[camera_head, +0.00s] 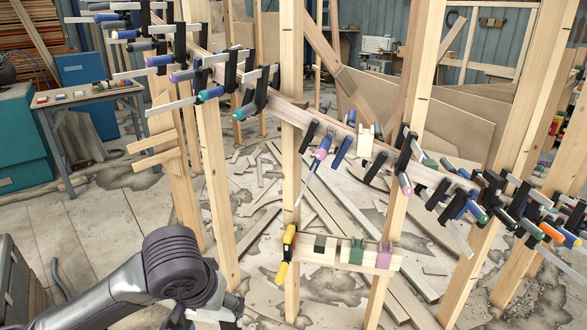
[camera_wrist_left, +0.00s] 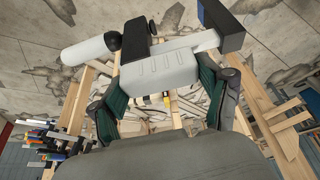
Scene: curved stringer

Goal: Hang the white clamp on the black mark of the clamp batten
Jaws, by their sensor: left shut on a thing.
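The clamp batten (camera_head: 338,256) is a short pale board across two posts. The black mark (camera_head: 325,246) is on its left half and shows no clamp on it. My right gripper is not in view.
A yellow-and-black clamp (camera_head: 287,254) is at the batten's left end; a green piece (camera_head: 357,250) and a pink-purple piece (camera_head: 384,256) sit to the right of the mark. Upright posts (camera_head: 217,170) stand between. A curved stringer (camera_head: 290,110) above carries several clamps.

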